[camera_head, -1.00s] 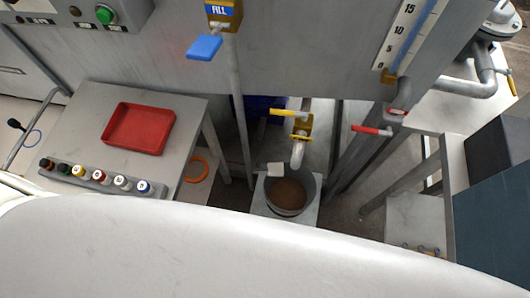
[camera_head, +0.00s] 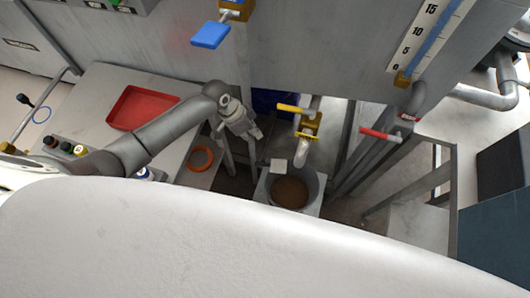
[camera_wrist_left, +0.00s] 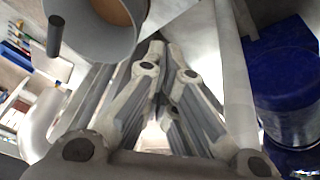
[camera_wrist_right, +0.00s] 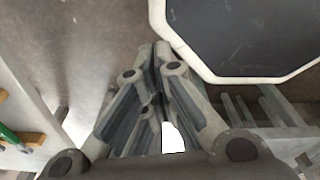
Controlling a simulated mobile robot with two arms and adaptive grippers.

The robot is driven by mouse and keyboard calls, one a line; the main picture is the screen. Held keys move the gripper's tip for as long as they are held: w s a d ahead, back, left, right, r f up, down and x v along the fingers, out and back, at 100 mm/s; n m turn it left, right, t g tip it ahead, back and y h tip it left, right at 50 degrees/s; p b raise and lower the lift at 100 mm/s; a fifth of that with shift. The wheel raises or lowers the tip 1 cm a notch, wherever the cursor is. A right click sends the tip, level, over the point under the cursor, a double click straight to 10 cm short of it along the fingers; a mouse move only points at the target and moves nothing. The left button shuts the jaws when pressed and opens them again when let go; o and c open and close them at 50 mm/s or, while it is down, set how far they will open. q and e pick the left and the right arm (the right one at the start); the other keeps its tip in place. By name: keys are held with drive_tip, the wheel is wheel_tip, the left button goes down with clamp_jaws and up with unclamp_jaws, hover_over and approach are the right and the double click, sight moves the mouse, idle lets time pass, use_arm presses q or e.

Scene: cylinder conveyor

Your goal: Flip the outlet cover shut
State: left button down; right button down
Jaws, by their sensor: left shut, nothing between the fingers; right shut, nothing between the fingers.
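In the head view an outlet pipe (camera_head: 302,155) with a yellow-handled valve (camera_head: 309,122) comes down from the tank and ends over a grey bucket (camera_head: 317,188) with brown contents. I cannot make out a separate outlet cover for certain. A small white square piece (camera_head: 277,166) shows at the bucket's back left rim. My left gripper (camera_head: 256,135) is shut and empty, left of the valve and apart from it. In the left wrist view the left gripper (camera_wrist_left: 160,50) points below the bucket (camera_wrist_left: 95,45). My right gripper (camera_wrist_right: 163,55) is shut and empty; it shows only in its wrist view.
An orange ring (camera_head: 200,158) lies beneath. A blue valve handle (camera_head: 210,34) hangs above; a red handle (camera_head: 376,133) is at right. A blue drum (camera_wrist_left: 285,80) stands near the left gripper.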

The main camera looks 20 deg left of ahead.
sight(268, 164)
use_arm(q)
drive_tip(key=s+d+r+m+g, duration=0.1)
drive_tip(key=s+r+m, duration=0.1)
drive_tip(key=r, duration=0.4)
drive_tip(key=s+d+r+m+g, duration=0.1)
drive_tip(key=s+r+m+g, duration=0.1)
drive_tip(key=r, duration=0.4)
drive_tip(key=shift+s+d+m, duration=0.15)
drive_tip(key=shift+s+m, duration=0.5)
drive_tip(key=shift+m, duration=0.35)
use_arm(e)
drive_tip(key=shift+w+d+f, duration=0.15)
drive_tip(key=shift+w+d, duration=0.15)
drive_tip(key=shift+d, duration=0.15)
drive_tip(key=shift+w+d+f, duration=0.15)
drive_tip(key=shift+w+d, duration=0.1)
drive_tip(key=shift+d, duration=0.2)
use_arm(q)
drive_tip(key=shift+f, duration=0.1)
drive_tip(key=x, duration=1)
drive_tip(key=shift+p, duration=0.4)
use_arm(e)
drive_tip(key=shift+a+r, duration=0.3)
drive_tip(key=shift+r, duration=0.35)
